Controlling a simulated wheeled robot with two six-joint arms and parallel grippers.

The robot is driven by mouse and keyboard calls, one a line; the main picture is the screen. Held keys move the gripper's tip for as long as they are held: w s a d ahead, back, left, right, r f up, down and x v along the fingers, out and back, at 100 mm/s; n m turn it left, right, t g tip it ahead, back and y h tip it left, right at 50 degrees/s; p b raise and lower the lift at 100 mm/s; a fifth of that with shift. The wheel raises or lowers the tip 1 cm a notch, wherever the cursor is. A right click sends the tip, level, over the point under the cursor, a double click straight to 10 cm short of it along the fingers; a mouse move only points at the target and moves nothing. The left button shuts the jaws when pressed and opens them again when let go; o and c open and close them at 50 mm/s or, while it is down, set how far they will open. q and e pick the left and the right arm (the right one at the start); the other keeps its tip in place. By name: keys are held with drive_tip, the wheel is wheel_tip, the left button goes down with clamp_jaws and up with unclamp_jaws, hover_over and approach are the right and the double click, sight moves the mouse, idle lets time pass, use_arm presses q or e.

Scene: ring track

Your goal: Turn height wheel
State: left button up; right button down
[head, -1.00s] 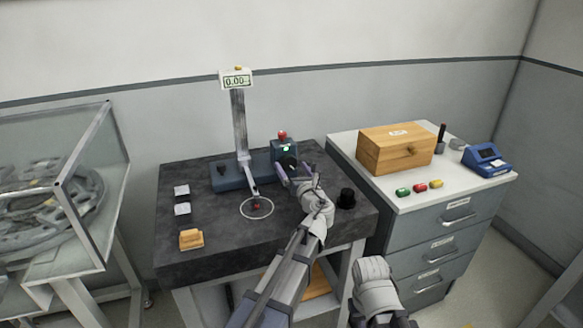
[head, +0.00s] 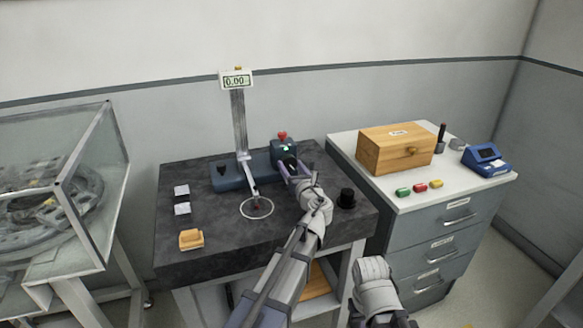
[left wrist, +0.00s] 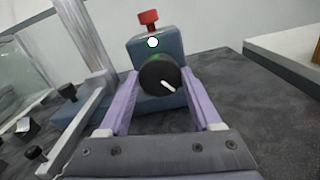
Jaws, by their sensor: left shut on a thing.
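The height wheel (left wrist: 158,75) is a round black knob with a white mark, on the front of a blue housing (left wrist: 160,50) in the left wrist view. The mark points down to the right. My left gripper (left wrist: 157,82) is shut on the wheel, with one purple finger on each side. In the head view the gripper (head: 291,167) reaches the housing (head: 283,148) and hides much of the wheel. The gauge's display (head: 236,81) reads 0.00 on top of its column (head: 239,120). My right arm shows at the bottom, but its gripper is not visible.
A red knob (head: 282,135) tops the housing. The dark table (head: 215,240) also holds a black cylinder (head: 346,198), small pale blocks (head: 182,208) and a wooden block (head: 191,239). A cabinet (head: 380,160) with a wooden box (head: 397,152) stands right; a glass case (head: 90,150) stands left.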

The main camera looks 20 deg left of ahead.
use_arm(q)
drive_tip(key=c, duration=0.4)
drive_tip(key=shift+o, duration=0.2)
drive_tip(key=shift+n, duration=0.3)
drive_tip(key=n, duration=0.4)
drive_tip(key=shift+n, duration=2.4)
drive_tip(key=shift+s, duration=0.1)
drive_tip(key=o, duration=1.4)
drive_tip(key=shift+c, duration=0.2)
